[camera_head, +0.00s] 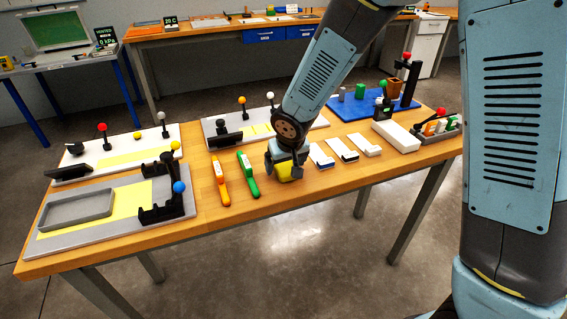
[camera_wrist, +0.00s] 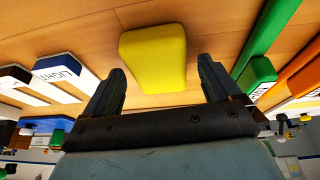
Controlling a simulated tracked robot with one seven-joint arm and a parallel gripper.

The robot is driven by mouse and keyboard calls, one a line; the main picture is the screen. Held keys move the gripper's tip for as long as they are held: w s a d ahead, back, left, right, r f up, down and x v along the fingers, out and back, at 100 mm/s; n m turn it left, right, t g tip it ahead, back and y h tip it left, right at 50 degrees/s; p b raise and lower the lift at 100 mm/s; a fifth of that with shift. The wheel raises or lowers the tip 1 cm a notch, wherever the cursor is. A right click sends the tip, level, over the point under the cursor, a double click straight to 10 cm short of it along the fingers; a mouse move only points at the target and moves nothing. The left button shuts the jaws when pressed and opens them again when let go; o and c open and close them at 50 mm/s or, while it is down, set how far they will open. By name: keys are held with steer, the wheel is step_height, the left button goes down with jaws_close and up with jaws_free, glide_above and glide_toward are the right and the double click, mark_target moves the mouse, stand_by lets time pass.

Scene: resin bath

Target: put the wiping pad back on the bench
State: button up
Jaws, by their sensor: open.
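The wiping pad is a yellow block with rounded edges. In the wrist view the pad (camera_wrist: 154,50) appears to lie flat on the wooden bench top (camera_wrist: 215,30), with its near end between my open fingers (camera_wrist: 161,75). Bare wood shows between the pad and each finger, so neither visibly touches it. In the head view the pad (camera_head: 284,172) is partly hidden under my gripper (camera_head: 284,160), near the front edge of the bench (camera_head: 300,195). My gripper points down and holds nothing.
Left of the pad lie a green tool (camera_head: 248,175) and an orange tool (camera_head: 220,182). Right of it lie several white labelled blocks, the nearest being one block (camera_head: 321,156). Behind stands a grey fixture plate (camera_head: 300,118). Bare wood shows in front.

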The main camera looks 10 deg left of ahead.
steer(key=v, duration=1.2)
steer(key=shift+w, duration=0.1)
steer(key=d+r+m, duration=0.1)
steer(key=d+r, duration=0.2)
steer(key=d, duration=0.3)
steer(key=s+d+r+m+t+h, duration=0.1)
steer(key=d+r, duration=0.3)
steer(key=d, duration=0.3)
steer(key=d+r+m, duration=0.1)
steer(key=d+r, duration=0.2)
steer(key=d, duration=0.3)
steer(key=s+d+r+m+h, duration=0.1)
steer(key=s+d+r+m, duration=0.2)
steer(key=s+d, duration=1)
steer(key=shift+d+r, duration=0.35)
steer(key=shift+r, duration=0.35)
